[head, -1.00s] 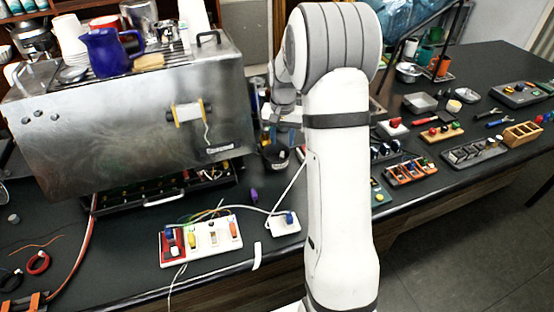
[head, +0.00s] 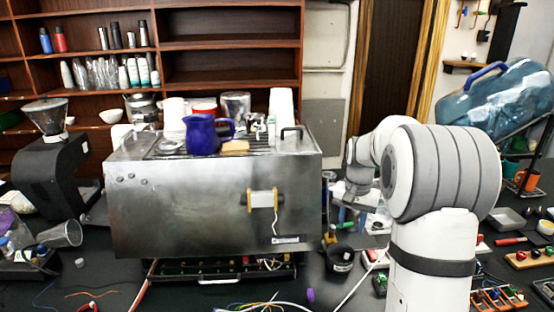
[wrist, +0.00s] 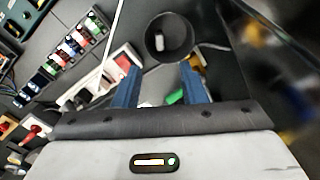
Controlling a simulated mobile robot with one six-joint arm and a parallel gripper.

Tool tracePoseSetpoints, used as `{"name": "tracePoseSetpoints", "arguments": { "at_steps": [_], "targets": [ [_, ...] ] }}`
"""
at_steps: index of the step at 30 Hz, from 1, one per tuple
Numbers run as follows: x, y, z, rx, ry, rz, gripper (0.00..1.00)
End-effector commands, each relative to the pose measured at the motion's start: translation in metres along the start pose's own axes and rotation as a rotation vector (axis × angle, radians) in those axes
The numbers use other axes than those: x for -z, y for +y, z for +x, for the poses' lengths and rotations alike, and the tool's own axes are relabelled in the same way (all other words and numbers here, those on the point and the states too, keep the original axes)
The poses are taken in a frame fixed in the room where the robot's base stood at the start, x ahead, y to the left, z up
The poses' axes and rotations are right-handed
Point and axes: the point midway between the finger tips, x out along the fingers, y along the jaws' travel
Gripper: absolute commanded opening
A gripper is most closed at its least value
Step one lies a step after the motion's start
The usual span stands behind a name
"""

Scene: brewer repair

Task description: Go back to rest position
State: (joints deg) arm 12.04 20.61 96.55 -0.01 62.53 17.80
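My gripper (wrist: 160,78) shows two blue fingers spread apart in the wrist view, with nothing held between them. Beyond the fingertips is a dark round cup (wrist: 168,38) with a small pale object inside. In the head view my white and grey arm is folded at the right, its wrist end beside the brewer's right side; the fingers are not clear there. The steel brewer (head: 190,205) stands on the dark counter. A blue pitcher (head: 203,135) sits on its top.
Wooden shelves (head: 230,42) with bottles stand behind. The wrist view shows a row of coloured modules (wrist: 78,42) and a white block with a red switch (wrist: 122,62).

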Motion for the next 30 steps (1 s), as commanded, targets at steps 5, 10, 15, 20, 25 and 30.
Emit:
{"name": "tracePoseSetpoints", "arguments": {
  "at_steps": [5, 10, 15, 20, 25, 30],
  "targets": [
    [-0.057, -0.002, -0.035, 0.018, 0.056, -0.098, 0.38],
    [-0.125, 0.003, -0.057, 0.034, 0.115, -0.214, 0.38],
    [-0.192, 0.014, -0.064, 0.05, 0.175, -0.33, 0.38],
    [-0.246, 0.028, -0.057, 0.062, 0.227, -0.428, 0.38],
    [-0.28, 0.038, -0.047, 0.069, 0.262, -0.494, 0.38],
    [-0.291, 0.042, -0.042, 0.071, 0.273, -0.518, 0.38]
  ]
}}
